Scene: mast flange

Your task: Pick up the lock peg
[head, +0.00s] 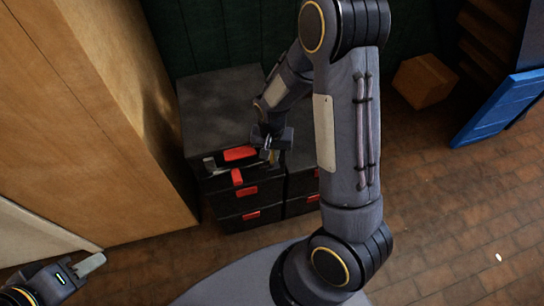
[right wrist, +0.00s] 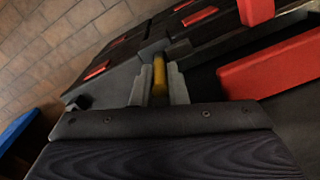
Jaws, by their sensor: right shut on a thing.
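The lock peg appears as a short brass-yellow rod (right wrist: 159,72) in the right wrist view. My right gripper (right wrist: 158,88) is shut on it, with one grey finger on either side. In the head view my right gripper (head: 267,154) is over the front top edge of a dark cabinet, and the peg is too small there to make out clearly. My left gripper (head: 90,265) is at the lower left of the head view, away from the cabinet; only one pale finger shows plainly, so its opening cannot be told.
The dark cabinet (head: 222,95) has several drawers with red handles (head: 247,192). A tall wooden panel (head: 120,130) stands close on its left. A cardboard box (head: 425,80) and a blue panel (head: 500,108) are at the right. The brick floor (head: 450,200) is mostly clear.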

